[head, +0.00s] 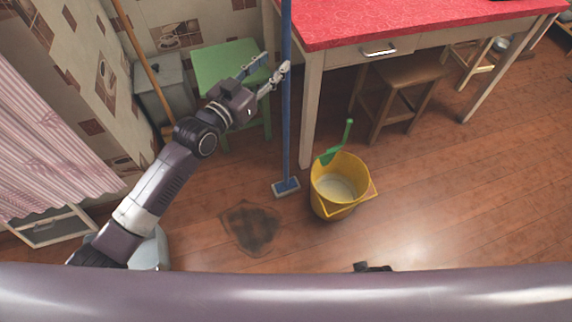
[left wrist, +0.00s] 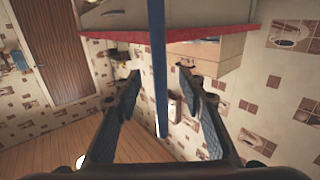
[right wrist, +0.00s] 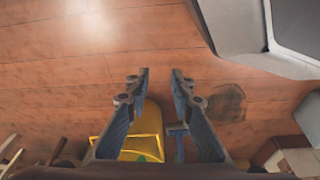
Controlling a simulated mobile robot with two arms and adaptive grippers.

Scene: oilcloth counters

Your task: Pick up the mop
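The mop (head: 286,140) stands upright on the floor, with a long blue pole and a small pale-edged blue head at its foot. My left gripper (head: 270,66) is open at the upper part of the pole. In the left wrist view, the blue pole (left wrist: 159,60) runs between the spread fingers of the left gripper (left wrist: 159,77), with a gap on each side. My right gripper (right wrist: 161,72) is open and empty above the floor, pointing down. Part of the mop is low in the right wrist view, behind the right gripper's finger.
A yellow bucket (head: 327,200) with a green-handled tool (head: 347,134) stands just right of the mop head. A red-topped table (head: 400,20) is behind it, with a brown stool (head: 410,72) underneath. A green stool (head: 215,58) stands behind the left arm. A dark stain (head: 250,228) marks the floor.

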